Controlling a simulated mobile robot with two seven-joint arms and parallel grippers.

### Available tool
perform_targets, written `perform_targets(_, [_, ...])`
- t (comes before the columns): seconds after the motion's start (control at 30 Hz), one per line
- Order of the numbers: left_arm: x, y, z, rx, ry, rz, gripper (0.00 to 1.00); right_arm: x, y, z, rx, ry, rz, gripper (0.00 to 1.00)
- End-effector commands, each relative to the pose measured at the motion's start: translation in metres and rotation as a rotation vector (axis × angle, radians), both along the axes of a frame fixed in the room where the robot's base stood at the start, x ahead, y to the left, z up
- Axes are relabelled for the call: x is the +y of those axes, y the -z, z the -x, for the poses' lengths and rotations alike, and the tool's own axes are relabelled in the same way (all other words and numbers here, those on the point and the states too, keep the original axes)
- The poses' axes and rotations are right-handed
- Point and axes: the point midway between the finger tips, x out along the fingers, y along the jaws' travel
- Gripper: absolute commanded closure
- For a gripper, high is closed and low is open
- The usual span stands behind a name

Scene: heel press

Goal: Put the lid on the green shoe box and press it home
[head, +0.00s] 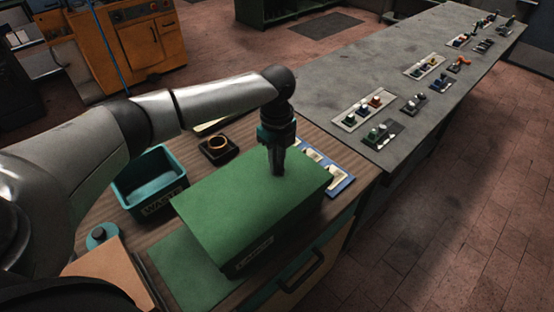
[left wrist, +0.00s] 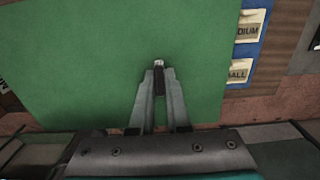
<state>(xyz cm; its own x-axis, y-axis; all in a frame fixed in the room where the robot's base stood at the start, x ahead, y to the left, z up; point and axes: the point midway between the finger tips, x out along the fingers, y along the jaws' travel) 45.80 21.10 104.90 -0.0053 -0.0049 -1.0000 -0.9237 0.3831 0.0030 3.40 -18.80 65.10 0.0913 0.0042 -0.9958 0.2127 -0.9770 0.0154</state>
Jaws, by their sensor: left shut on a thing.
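The green lid (head: 235,195) lies flat over the green shoe box (head: 290,232), whose darker front carries a label. I cannot tell from here whether the lid sits fully down. My left gripper (head: 277,173) points straight down at the far right part of the lid, its fingers closed together on it. In the left wrist view the fingertips (left wrist: 158,66) meet at a small pale spot on the lid (left wrist: 90,60); what they grip is mostly hidden. My right gripper is not in view.
A teal waste bin (head: 150,182) and a dark tray with a ring (head: 218,148) stand left of the box. A blue board with pale labels (head: 340,180) lies to its right. A green mat (head: 185,268) lies at the front left. A grey bench (head: 400,75) extends beyond.

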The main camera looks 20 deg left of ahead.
Motion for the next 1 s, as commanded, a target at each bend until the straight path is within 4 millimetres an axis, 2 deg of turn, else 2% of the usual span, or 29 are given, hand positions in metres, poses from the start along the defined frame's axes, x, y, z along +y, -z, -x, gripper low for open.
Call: perform_targets(1.0, [-0.0006, 0.0013, 0.0005, 0.001, 0.001, 0.001, 1.00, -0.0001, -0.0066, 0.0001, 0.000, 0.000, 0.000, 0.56])
